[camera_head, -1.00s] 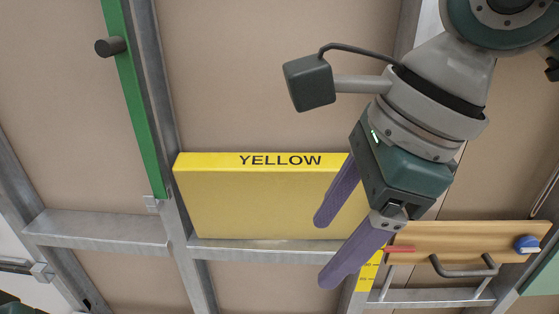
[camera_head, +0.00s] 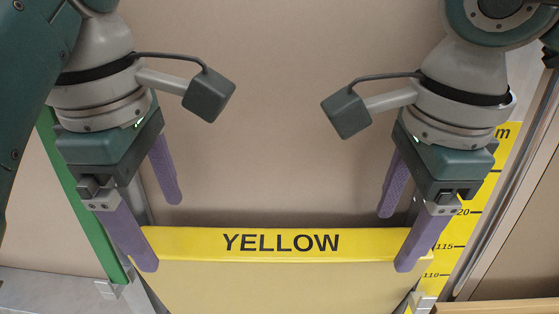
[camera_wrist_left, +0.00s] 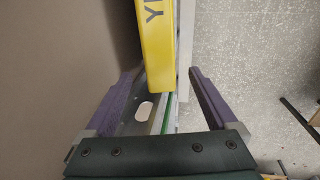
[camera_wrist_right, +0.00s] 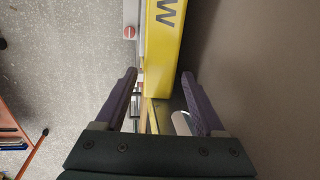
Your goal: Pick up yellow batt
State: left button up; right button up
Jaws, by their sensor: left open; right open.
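The yellow batt (camera_head: 270,284) stands in a metal-framed wall bay. Its bright yellow top edge reads "YELLOW", and its lower part is cut off in the head view. My left gripper (camera_head: 162,235) is open at the batt's left end, and my right gripper (camera_head: 394,241) is open at its right end. Each has one purple finger in front and one behind. In the left wrist view the batt (camera_wrist_left: 157,50) lies between the spread fingers, with gaps at both sides. In the right wrist view the batt (camera_wrist_right: 163,55) also lies between the open fingers.
A green strip (camera_head: 82,205) runs along the stud left of the batt. A yellow measuring scale (camera_head: 478,210) runs up the right stud. The brown back panel (camera_head: 275,120) fills the bay behind. The space between my two grippers above the batt is clear.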

aim_at(200, 271)
pick_arm(q)
jog(key=f, duration=0.3)
jog(key=w+f, duration=0.1)
jog(key=f, duration=0.5)
jog(key=shift+w+f, duration=0.4)
pick_arm(e)
jog(key=f, duration=0.3)
jog(key=w+f, duration=0.1)
jog(key=f, duration=0.5)
jog(key=shift+w+f, duration=0.35)
jog(key=shift+w, duration=0.05)
pick_arm(q)
jog(key=c, duration=1.1)
pick_arm(e)
grip_shut()
pick_arm(q)
grip_shut()
jog(key=shift+r, duration=0.1)
pick_arm(e)
jog(key=shift+r, duration=0.1)
